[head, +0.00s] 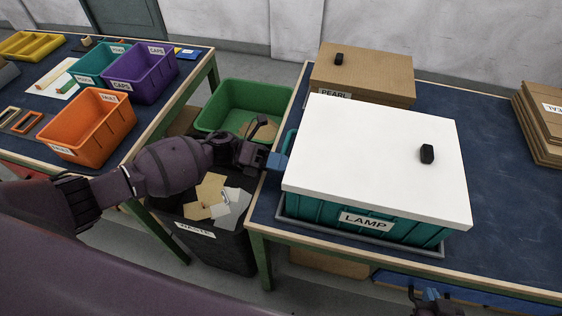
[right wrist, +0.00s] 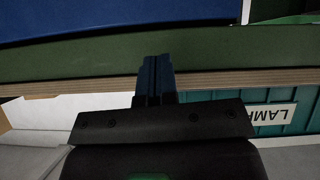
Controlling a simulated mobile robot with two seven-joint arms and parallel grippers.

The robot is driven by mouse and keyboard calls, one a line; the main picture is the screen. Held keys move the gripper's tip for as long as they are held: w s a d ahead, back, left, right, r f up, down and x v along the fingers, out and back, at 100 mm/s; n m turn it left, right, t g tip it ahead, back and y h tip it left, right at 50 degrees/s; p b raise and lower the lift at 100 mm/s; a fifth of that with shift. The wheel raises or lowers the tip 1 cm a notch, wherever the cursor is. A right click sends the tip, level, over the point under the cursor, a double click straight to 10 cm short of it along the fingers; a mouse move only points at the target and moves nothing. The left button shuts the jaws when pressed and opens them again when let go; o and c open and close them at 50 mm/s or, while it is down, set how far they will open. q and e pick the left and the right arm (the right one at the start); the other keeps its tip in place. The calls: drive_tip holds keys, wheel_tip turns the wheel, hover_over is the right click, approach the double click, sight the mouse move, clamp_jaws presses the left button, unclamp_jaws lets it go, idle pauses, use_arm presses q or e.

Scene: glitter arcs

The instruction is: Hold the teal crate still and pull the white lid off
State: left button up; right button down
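The teal crate (head: 310,213) labelled LAMP stands on the blue-topped table at the right. The white lid (head: 370,150), with a black knob (head: 427,154), lies over its top and hides the inside. My left gripper (head: 277,162) has its blue fingertips at the crate's left side, by the rim; whether they grip it is unclear. My right gripper (head: 431,295) is low at the bottom edge of the head view, in front of the table and apart from the crate. In the right wrist view its blue fingers (right wrist: 157,78) are together with nothing between them. The crate's label side shows there too (right wrist: 262,113).
A grey raised border (head: 400,249) surrounds the crate's base. A brown box (head: 370,75) labelled PEARL, with a black knob, stands behind. Flat cardboard (head: 540,120) is stacked at the far right. A dark waste bin (head: 215,240) stands between the tables. Table right of the crate is clear.

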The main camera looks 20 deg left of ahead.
use_arm(q)
clamp_jaws()
idle(0.9)
